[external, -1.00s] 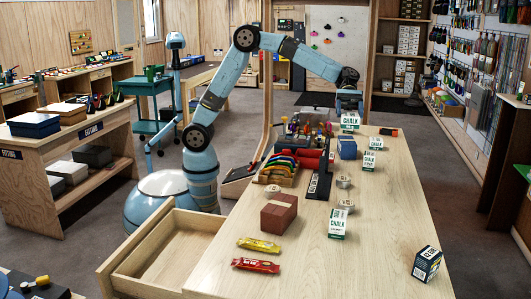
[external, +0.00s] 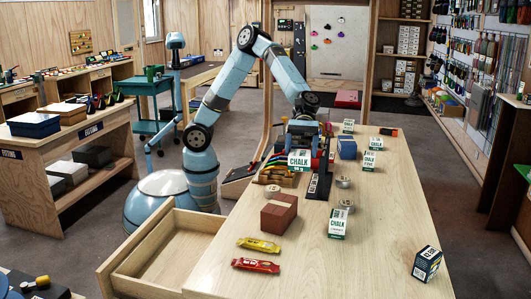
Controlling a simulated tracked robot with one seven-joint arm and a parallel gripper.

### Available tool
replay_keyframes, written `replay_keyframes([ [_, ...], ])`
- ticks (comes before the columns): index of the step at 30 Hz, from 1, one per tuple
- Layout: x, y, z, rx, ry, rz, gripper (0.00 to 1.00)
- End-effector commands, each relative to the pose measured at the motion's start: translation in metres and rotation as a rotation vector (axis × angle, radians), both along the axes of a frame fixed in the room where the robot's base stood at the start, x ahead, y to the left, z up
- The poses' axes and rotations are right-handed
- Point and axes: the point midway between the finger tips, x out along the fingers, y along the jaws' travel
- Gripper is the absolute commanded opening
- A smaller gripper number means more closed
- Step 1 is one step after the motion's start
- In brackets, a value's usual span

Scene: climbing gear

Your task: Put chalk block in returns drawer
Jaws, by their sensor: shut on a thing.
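My gripper (external: 303,145) is shut on a white and green chalk block (external: 299,161). It holds the block upright above the rack of coloured gear on the table, and the block hides part of that rack. Other chalk boxes stand on the table: one at the back (external: 348,126), one at the right (external: 369,161) and one nearer (external: 337,223). An open wooden drawer (external: 120,262) sticks out at the table's left front side. Its visible inside is empty, and I see no label on it.
A reddish-brown block (external: 279,213), a yellow bar (external: 259,245) and a red bar (external: 256,265) lie on the table near the drawer. Tape rolls (external: 347,205) and a dark blue box (external: 427,263) are further right. The table's front middle is clear.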

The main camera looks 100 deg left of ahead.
Motion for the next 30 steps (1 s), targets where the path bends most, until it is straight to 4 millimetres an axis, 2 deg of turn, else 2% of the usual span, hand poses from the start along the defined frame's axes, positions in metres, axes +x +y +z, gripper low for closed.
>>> replay_keyframes([
  [1, -0.013, -0.013, -0.001, -0.003, 0.003, -0.006, 0.43],
  [8, -0.074, -0.068, 0.001, -0.004, 0.005, -0.021, 0.43],
  [12, -0.123, -0.101, 0.007, -0.004, 0.003, -0.031, 0.43],
  [18, -0.199, -0.14, 0.023, -0.002, -0.003, -0.045, 0.43],
  [24, -0.249, -0.158, 0.037, -0.001, -0.004, -0.051, 0.43],
  [30, -0.283, -0.166, 0.048, 0.0, -0.001, -0.057, 0.43],
])
